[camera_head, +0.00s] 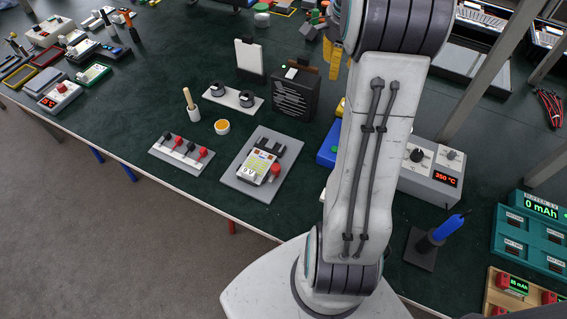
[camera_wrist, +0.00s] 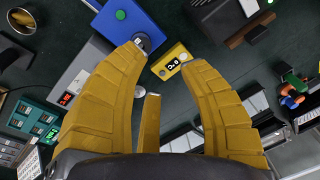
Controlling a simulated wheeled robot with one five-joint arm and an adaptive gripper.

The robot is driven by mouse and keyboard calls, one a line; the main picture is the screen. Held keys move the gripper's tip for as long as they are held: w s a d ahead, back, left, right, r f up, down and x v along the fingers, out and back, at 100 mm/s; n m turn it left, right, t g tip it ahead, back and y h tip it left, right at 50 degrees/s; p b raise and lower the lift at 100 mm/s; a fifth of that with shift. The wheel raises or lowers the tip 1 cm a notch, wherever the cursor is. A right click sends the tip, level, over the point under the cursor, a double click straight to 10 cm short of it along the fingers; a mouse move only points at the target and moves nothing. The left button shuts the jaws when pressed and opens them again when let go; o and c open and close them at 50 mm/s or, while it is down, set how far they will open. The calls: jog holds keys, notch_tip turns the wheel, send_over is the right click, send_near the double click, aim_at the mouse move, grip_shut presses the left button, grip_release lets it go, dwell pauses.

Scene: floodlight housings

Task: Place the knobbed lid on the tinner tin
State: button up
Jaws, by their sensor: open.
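A small round tin (camera_head: 222,126) with a pale rim and amber contents stands uncovered on the bench in the head view; it looks like the tinner tin. A round container (camera_wrist: 22,20) with a brownish inside shows at the wrist view's top left; I cannot tell its kind. I cannot make out the knobbed lid for certain in either view. My gripper (camera_wrist: 165,55) has its yellow fingers spread, with nothing between the tips. In the head view my arm hides much of the bench middle and most of the gripper.
A blue box (camera_wrist: 112,22) with a green button and a yellow meter (camera_wrist: 170,62) lie beyond my fingertips. A soldering station (camera_head: 432,178) and teal charger (camera_head: 535,235) stand at the right. A grey plate (camera_head: 240,180) with a device and a terminal strip (camera_head: 181,152) flank the tin's front.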

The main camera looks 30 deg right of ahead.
jog(key=s+a+r+n+t, duration=0.1)
jog(key=s+a+n, duration=0.1)
jog(key=a+n, duration=0.35)
jog(key=s+a+r+n, duration=0.2)
jog(key=s+a, duration=0.1)
jog(key=a, duration=0.6)
jog(key=s+a+f+n+t+y, duration=0.1)
jog(key=s+a+f+n, duration=0.3)
jog(key=s+a+n, duration=0.5)
jog(key=shift+s+a+f, duration=0.2)
jog(key=shift+s+a, duration=0.4)
jog(key=shift+s, duration=0.85)
